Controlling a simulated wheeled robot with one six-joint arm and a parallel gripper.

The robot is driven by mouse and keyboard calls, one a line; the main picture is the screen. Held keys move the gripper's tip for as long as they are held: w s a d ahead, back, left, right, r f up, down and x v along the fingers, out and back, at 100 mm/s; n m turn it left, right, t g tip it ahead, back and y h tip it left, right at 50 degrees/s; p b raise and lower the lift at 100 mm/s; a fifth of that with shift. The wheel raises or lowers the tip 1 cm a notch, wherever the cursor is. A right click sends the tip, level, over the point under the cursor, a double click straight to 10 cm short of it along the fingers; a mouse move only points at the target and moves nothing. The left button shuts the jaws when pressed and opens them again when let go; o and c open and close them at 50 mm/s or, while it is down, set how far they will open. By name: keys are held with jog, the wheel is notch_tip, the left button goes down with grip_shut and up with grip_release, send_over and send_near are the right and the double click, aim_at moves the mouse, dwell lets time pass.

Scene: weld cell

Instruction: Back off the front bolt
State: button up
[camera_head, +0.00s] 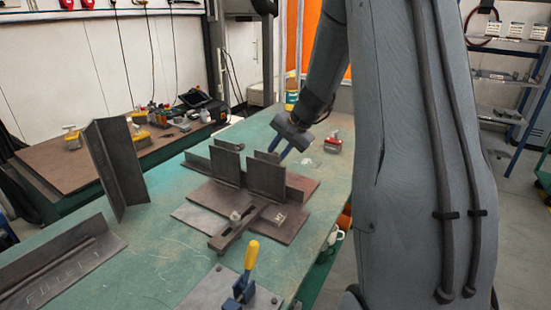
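A welding fixture with a dark base plate (290,222) and upright steel plates stands on the green table (165,235). At its near side, a strap-like bar (225,240) carries a small pale bolt head or knob (235,216), which looks like the front bolt. No second bolt can be made out; the uprights may hide one behind them. My gripper (279,151) is beyond and above the fixture's far side, well away from the front bolt. Its two fingers point down and are apart, with nothing seen between them.
A blue toggle clamp with a yellow handle (251,255) stands on a plate at the near edge. A red block (333,146) and bottle (291,95) are at the back.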

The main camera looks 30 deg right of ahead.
jog(key=shift+t+y+b, duration=0.7)
jog(key=shift+t+b, duration=0.3)
jog(key=shift+b, duration=3.15)
jog(key=o, duration=0.7)
jog(key=shift+r, duration=0.1)
jog(key=p+v, duration=0.2)
jog(key=v, duration=0.3)
jog(key=shift+p, duration=0.3)
jog(key=shift+c, duration=0.4)
